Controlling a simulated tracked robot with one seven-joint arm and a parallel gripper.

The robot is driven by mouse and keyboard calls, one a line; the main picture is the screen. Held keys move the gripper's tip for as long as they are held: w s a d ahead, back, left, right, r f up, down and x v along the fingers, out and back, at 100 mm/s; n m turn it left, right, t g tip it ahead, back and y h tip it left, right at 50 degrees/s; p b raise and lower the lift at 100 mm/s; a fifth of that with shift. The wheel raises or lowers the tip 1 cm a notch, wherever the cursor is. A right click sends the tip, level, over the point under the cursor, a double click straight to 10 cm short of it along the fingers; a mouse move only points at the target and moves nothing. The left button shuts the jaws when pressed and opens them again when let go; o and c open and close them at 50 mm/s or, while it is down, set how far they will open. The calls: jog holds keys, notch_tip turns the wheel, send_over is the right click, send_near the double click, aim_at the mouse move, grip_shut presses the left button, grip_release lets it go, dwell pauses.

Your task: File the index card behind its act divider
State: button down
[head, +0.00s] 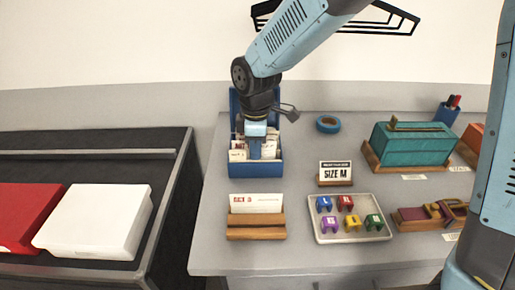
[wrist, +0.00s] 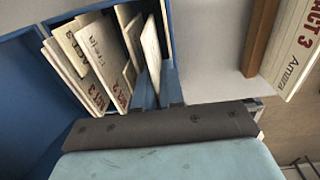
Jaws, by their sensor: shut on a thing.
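A blue card box (head: 256,171) stands on the grey table and holds cream cards and dividers. My gripper (head: 255,152) points down into the box from above. In the wrist view its two blue fingers (wrist: 158,88) are shut on a cream card (wrist: 150,48), which stands among the box's contents. The writing on this held card cannot be read. Another card (head: 256,202), marked ACT 3 and Amara in the wrist view (wrist: 292,48), stands in a wooden holder (head: 256,232) in front of the box.
A tray (head: 320,232) with several coloured clips and a SIZE M sign (head: 335,172) stand to the right. A blue tape roll (head: 328,124), a teal box (head: 413,145) and a pen cup (head: 446,114) are behind. A white box (head: 95,220) lies on a cart at left.

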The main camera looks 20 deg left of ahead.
jog(key=shift+s+d+f, duration=0.15)
jog(key=shift+s+f, duration=0.05)
jog(key=shift+f, duration=0.25)
jog(key=shift+s+d+f, duration=0.1)
jog(key=shift+s+f, duration=0.05)
jog(key=shift+f, duration=0.3)
jog(key=c, duration=1.2)
grip_release()
jog(key=shift+a, duration=0.1)
jog(key=shift+o, duration=0.2)
jog(key=shift+w+a+r, duration=0.1)
jog(key=shift+r, duration=0.25)
jog(key=r, duration=0.9)
jog(key=shift+w, duration=0.4)
jog(key=w+d+r+m+t, duration=0.1)
jog(key=d+r+m, duration=0.35)
jog(key=d, duration=0.65)
jog(key=w+d+r+m+t, duration=0.15)
jog(key=d+r+m, duration=0.35)
jog(key=d, duration=0.7)
jog(key=s+d+m+t, duration=0.1)
jog(key=s+d+m, duration=0.4)
jog(key=d, duration=0.3)
jog(key=s+d+m+t, duration=0.2)
jog(key=s+d+m, duration=0.3)
jog(key=d+m, duration=0.2)
jog(key=shift+s+d+r, duration=0.15)
jog(key=shift+d+r, duration=0.3)
jog(key=shift+d, duration=0.25)
